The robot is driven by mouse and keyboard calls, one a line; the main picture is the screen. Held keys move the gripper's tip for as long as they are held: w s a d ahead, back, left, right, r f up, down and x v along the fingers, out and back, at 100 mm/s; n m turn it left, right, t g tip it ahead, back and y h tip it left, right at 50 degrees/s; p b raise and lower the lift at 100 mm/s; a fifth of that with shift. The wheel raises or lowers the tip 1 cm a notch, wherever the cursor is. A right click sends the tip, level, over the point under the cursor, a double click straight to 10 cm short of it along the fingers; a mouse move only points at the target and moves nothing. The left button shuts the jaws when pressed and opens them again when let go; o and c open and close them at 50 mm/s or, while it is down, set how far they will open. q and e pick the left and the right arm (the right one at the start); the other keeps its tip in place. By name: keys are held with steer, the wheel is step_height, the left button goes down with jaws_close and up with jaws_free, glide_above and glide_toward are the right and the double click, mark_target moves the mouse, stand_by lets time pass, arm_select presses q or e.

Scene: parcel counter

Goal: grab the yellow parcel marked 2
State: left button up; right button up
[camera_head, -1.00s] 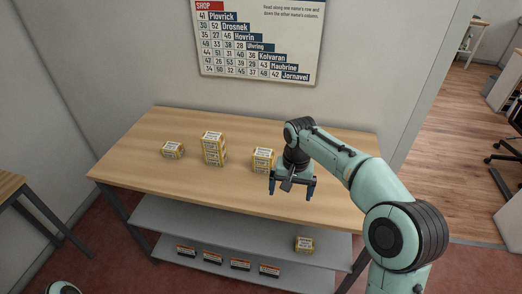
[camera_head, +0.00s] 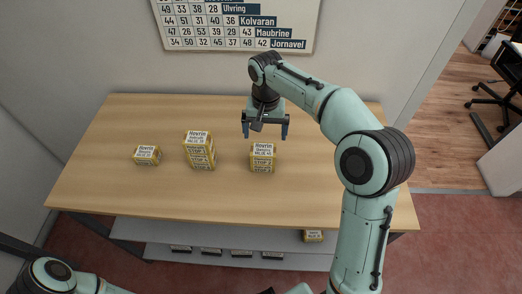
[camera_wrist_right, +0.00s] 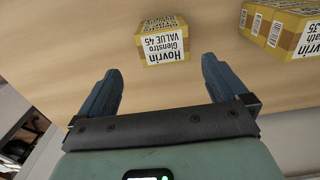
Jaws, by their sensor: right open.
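Several yellow parcels with white labels stand on the wooden table: a low one (camera_head: 147,155) at the left, a taller stack (camera_head: 199,152) in the middle and another stack (camera_head: 263,160) at the right. My right gripper (camera_head: 264,131) is open and empty, just behind and above the right stack. In the right wrist view, a parcel labelled Hovrin, value 45 (camera_wrist_right: 162,42) lies beyond the open fingers (camera_wrist_right: 162,70), apart from them. My left gripper is out of view.
The table (camera_head: 110,190) is clear around the parcels. A wall chart (camera_head: 240,25) hangs behind. More yellow parcels (camera_wrist_right: 292,28) show at the upper right of the wrist view.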

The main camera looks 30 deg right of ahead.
mark_target(263, 149)
step_height(263, 149, down, 4)
steer(key=shift+f, duration=0.1)
steer(key=shift+w+a+f+b, duration=0.1)
steer(key=shift+f+b, duration=0.1)
steer(key=shift+f, duration=1.2)
steer(key=shift+w+a+f+b, duration=0.1)
steer(key=shift+f+b, duration=0.05)
steer(key=shift+f, duration=1.2)
steer(key=c, duration=0.9)
